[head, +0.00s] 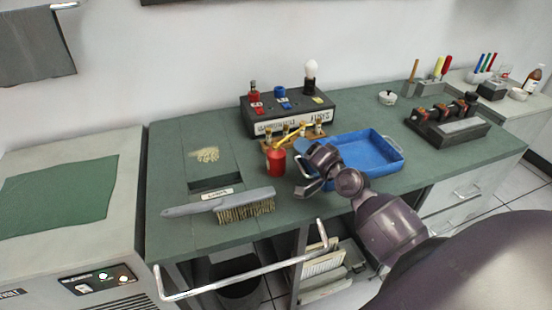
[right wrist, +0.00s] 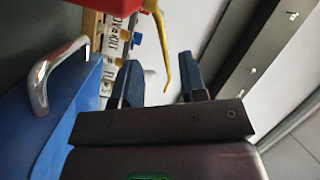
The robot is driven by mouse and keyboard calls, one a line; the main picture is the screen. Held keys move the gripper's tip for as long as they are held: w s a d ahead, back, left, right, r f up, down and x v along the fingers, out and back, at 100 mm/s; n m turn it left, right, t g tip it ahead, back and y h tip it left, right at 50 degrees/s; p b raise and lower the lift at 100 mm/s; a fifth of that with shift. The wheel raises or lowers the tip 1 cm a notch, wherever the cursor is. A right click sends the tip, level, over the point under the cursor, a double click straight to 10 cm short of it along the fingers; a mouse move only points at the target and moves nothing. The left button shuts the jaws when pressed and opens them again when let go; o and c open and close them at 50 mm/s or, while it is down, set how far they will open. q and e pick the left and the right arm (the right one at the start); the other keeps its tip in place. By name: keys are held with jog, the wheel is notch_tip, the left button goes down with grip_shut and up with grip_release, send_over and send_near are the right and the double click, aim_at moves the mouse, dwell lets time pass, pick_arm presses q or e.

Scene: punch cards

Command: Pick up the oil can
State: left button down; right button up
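The oil can (head: 276,162) has a red body and a thin yellow spout and stands upright on the green bench. In the right wrist view its yellow spout (right wrist: 158,40) hangs in front of the fingers, with part of the red body at the top edge. My right gripper (head: 301,172) is just right of the can, fingers pointing toward it. In the right wrist view the gripper (right wrist: 162,84) has its two dark fingers apart, with nothing held between them. The can looks apart from the fingers. My left gripper is not in view.
A blue tray (head: 393,148) lies right behind my right gripper. A black switch box (head: 290,118) and a small rack of bottles (head: 318,130) stand behind the can. A wire brush (head: 245,206) lies front left. A metal rail (head: 245,271) runs along the front.

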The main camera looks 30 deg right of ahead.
jog(key=shift+w, duration=0.45)
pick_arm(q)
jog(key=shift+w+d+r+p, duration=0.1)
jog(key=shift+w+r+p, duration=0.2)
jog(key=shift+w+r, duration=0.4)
pick_arm(e)
jog(key=w, duration=0.2)
jog(key=w+a, duration=0.1)
jog(key=w, duration=0.2)
jog(key=shift+a+f, duration=0.1)
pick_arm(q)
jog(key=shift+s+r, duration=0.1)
pick_arm(e)
jog(key=c, duration=0.6)
grip_shut()
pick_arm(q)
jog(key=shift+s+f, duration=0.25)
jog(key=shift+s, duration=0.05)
